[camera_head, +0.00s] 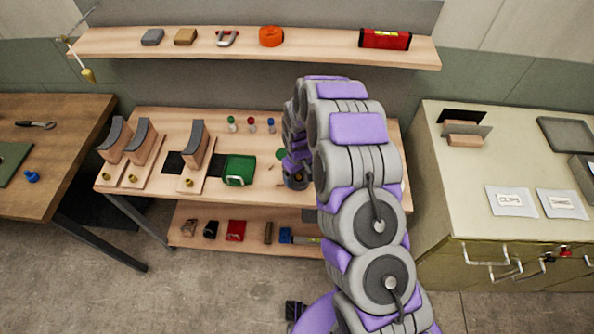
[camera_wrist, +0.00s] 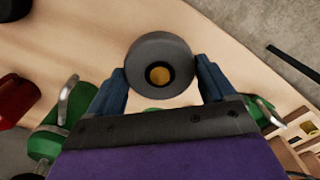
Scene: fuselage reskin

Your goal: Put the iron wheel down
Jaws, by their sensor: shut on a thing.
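In the wrist view the iron wheel (camera_wrist: 160,48) is a thick grey disc with a brass-coloured centre. My gripper (camera_wrist: 163,80) has its two blue fingers shut on opposite sides of the wheel. Pale wood shows behind the wheel; I cannot tell whether the wheel touches it. In the head view my gripper (camera_head: 295,181) is low over the right part of the wooden workbench (camera_head: 225,120), largely covered by my purple and grey arm. The wheel cannot be made out clearly there.
A green tool (camera_head: 239,169) lies left of my gripper. Wooden stands with curved grey tops (camera_head: 196,143) are further left. Several small bottles (camera_head: 251,124) stand behind. A lower shelf (camera_head: 210,245) holds tools. A cabinet (camera_head: 455,200) is at right, an upper shelf (camera_head: 320,48) above.

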